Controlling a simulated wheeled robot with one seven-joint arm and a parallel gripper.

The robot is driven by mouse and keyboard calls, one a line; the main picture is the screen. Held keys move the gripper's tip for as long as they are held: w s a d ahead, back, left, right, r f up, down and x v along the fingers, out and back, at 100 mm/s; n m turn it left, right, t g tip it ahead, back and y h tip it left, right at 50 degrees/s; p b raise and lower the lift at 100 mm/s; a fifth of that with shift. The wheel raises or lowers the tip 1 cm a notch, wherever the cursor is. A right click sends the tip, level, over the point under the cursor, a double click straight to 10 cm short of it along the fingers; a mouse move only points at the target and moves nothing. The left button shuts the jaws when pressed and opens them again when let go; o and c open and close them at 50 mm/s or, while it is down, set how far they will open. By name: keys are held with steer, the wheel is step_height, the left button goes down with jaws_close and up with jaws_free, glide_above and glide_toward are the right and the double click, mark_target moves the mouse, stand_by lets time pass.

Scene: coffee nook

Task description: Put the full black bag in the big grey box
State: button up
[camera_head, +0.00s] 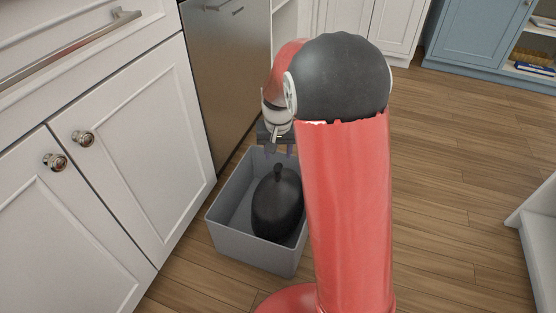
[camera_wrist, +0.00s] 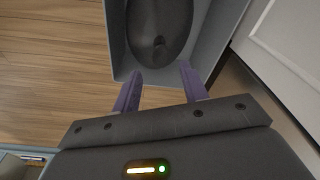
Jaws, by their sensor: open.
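The full black bag (camera_head: 277,206) stands upright inside the big grey box (camera_head: 232,244), its knotted top pointing up. The box is on the floor in front of the cabinets. My gripper (camera_head: 278,150) is above the far side of the box, and my arm hides the right part of the box. In the wrist view, the bag (camera_wrist: 160,30) lies beyond the fingertips, inside the box (camera_wrist: 118,48). My gripper (camera_wrist: 160,77) has its two purple fingers spread apart with nothing between them. It looks apart from the bag.
White cabinets (camera_head: 130,140) and a steel appliance front (camera_head: 230,75) stand close to the left of the box. A blue cabinet (camera_head: 475,45) is at the back right, and a white shelf unit (camera_head: 540,235) at the right edge. Wooden floor (camera_head: 450,190) between is clear.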

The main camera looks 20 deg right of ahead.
steer(key=s+a+r+n+t, duration=0.1)
steer(key=s+r+t, duration=0.1)
steer(key=s+r, duration=1.2)
steer(key=s+r+n+t, duration=0.1)
steer(key=s+r+t, duration=0.1)
steer(key=s, duration=1)
steer(key=shift+s+a+n+p, duration=0.3)
steer(key=shift+a+n, duration=0.1)
steer(key=shift+a, duration=0.05)
step_height(320, 180, up, 10)
steer(key=p, duration=1)
steer(key=shift+f+b, duration=0.3)
steer(key=shift+c, duration=0.8)
steer(key=shift+a, duration=0.1)
